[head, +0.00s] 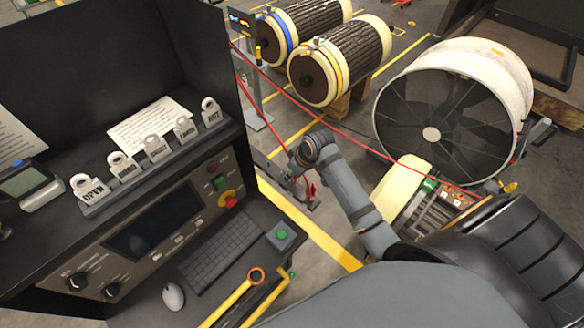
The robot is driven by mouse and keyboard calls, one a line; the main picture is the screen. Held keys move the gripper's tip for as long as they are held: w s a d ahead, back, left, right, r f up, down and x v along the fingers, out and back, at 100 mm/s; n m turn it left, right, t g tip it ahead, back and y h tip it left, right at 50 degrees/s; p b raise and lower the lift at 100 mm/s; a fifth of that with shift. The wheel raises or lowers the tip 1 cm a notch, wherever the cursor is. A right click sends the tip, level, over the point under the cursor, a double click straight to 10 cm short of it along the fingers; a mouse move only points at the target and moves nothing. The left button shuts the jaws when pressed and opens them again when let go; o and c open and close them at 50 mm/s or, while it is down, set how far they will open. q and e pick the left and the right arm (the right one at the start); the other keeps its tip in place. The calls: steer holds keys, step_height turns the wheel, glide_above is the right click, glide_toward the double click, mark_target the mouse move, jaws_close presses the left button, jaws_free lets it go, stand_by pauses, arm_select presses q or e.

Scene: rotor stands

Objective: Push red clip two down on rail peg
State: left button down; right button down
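A dark rail (272,172) runs down and right beside the console, low over the floor. A small red clip (311,189) shows at its near end. Another small red part (295,179) is just left of it. I cannot tell which is clip two, and no peg can be made out. One arm of mine reaches in from the lower right, and its wrist bends over just above the rail. The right gripper (298,166) is small, dark and partly hidden under the wrist, close to the red parts. Its fingers and any contact are unclear. My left gripper is not in view.
A console (140,235) with keyboard, mouse and a row of tags fills the left. Red cables (350,132) cross behind my arm. Two dark rollers (350,58) and a large fan (455,110) stand beyond. A yellow-handled tool (235,300) lies at the bottom.

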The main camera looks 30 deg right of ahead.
steer(key=shift+s+f+b, duration=0.15)
steer(key=shift+f+b, duration=0.15)
steer(key=shift+f, duration=0.9)
steer(key=shift+f, duration=0.45)
steer(key=c, duration=1)
jaws_free()
steer(key=shift+c, duration=0.2)
steer(key=shift+d+r, duration=0.1)
steer(key=shift+r, duration=0.2)
steer(key=v, duration=1.1)
steer(key=shift+s, duration=0.2)
